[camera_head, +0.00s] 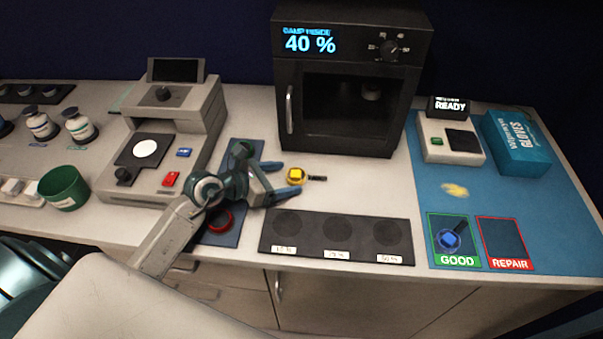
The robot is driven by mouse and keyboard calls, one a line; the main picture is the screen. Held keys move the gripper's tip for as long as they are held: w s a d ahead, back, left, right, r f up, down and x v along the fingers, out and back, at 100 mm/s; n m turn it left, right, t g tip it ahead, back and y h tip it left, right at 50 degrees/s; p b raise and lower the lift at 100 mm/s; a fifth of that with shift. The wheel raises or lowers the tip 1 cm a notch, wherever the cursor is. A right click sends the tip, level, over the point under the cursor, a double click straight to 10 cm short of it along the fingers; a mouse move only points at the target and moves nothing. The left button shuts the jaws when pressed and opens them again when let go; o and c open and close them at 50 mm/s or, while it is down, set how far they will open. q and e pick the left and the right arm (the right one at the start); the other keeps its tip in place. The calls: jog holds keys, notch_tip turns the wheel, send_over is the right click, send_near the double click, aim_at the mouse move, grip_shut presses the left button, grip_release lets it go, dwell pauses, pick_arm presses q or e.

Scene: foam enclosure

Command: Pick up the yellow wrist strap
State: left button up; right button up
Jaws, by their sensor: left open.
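The gripper appears empty; whether a finger touches the strap is not clear. My right gripper is not in view.
A dark mat with three round pads (336,236) lies just below the strap. A black cabinet (346,145) stands behind it. A grey machine (170,135) is to the left. A blue mat (545,215) at right holds GOOD and REPAIR squares and a blurred yellow item (455,190).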

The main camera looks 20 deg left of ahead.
pick_arm(q)
jog(key=shift+x, duration=0.95)
jog(key=shift+c, duration=0.2)
jog(key=c, duration=1)
jog(key=shift+r, duration=0.1)
